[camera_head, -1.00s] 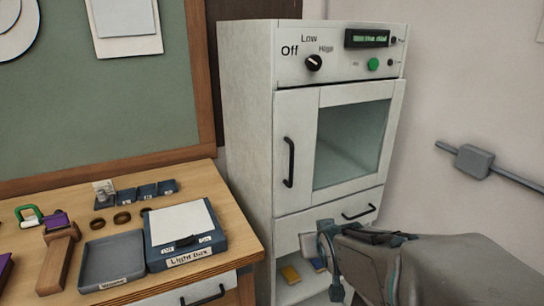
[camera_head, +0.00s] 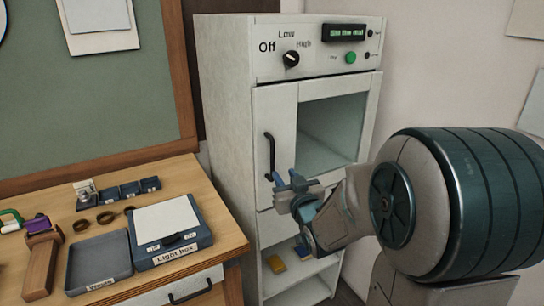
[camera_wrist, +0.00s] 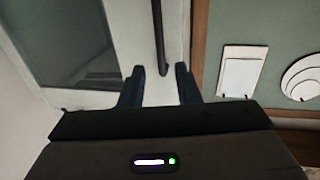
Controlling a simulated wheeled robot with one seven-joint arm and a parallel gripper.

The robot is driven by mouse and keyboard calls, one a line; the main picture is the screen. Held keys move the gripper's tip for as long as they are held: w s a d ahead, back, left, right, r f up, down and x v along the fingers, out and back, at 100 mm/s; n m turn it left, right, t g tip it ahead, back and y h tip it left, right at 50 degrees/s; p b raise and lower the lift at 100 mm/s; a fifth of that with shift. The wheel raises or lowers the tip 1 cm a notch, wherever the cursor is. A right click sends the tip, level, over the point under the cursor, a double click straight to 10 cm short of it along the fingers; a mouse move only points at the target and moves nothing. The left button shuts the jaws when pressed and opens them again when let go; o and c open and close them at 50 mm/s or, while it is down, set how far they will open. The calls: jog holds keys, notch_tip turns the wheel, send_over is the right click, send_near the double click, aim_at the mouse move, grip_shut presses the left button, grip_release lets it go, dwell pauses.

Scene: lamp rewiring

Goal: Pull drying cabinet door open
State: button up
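The drying cabinet (camera_head: 226,110) is a tall pale unit. Its door (camera_head: 283,112) has a glass window (camera_head: 331,132) and looks shut. A black vertical door handle (camera_head: 270,156) runs along the door's left side. My gripper (camera_head: 279,180) is in front of the door, close to the handle's lower end. The handle (camera_wrist: 159,38) shows just beyond the fingertips, in line with the gap. I cannot tell whether it touches a finger.
A wooden workbench (camera_head: 228,246) stands at the left with a light box (camera_head: 172,258), a grey tray (camera_head: 98,264) and small parts. Below the door is an open shelf space holding a yellow item (camera_head: 276,263). A wall is at the right.

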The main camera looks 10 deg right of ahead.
aim_at(273, 158)
jog(key=w+p, duration=0.1)
jog(key=w, duration=0.2)
jog(key=w+a+p, duration=0.1)
jog(key=w, duration=0.7)
jog(key=shift+a+p, duration=0.15)
jog(key=shift+p, duration=0.25)
jog(key=shift+c, duration=0.2)
grip_shut()
